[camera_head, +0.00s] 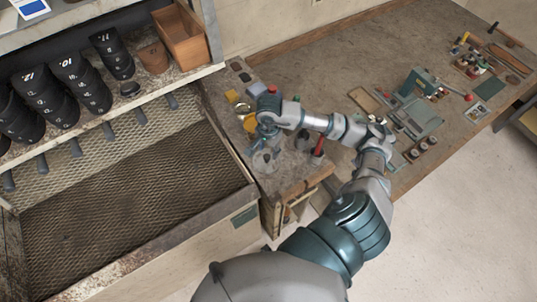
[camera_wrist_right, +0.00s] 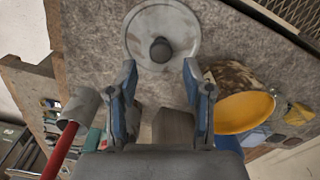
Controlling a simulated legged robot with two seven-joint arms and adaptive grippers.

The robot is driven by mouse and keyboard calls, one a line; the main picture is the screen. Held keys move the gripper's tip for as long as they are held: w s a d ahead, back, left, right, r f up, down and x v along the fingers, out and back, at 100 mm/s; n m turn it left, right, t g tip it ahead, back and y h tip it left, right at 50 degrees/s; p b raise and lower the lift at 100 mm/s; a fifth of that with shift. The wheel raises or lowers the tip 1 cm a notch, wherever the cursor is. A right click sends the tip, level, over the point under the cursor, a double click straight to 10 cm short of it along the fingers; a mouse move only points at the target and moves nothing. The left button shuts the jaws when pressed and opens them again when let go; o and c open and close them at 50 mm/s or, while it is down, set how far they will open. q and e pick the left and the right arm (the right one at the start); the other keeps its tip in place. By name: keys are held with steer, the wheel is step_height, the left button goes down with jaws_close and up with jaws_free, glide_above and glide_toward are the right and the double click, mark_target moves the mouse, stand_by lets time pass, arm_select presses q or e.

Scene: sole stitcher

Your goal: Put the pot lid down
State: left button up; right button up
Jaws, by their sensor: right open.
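The pot lid (camera_wrist_right: 142,30) is a pale grey disc with a dark round knob (camera_wrist_right: 160,50). In the right wrist view it appears to lie flat, knob up, on the grey bench top. My right gripper (camera_wrist_right: 160,72) is open and empty, its blue-padded fingers apart on either side of a line to the knob, with the knob just past the fingertips. In the head view my right gripper (camera_head: 264,142) is over the bench's near left part, and the lid (camera_head: 265,162) is partly hidden there. My left gripper is out of view.
A red-handled hammer (camera_wrist_right: 72,125) is at left.

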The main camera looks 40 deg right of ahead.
mark_target(267, 155)
step_height(267, 155, up, 8)
steer(key=shift+b, duration=0.35)
steer(key=shift+f, duration=0.1)
steer(key=shift+a, duration=0.1)
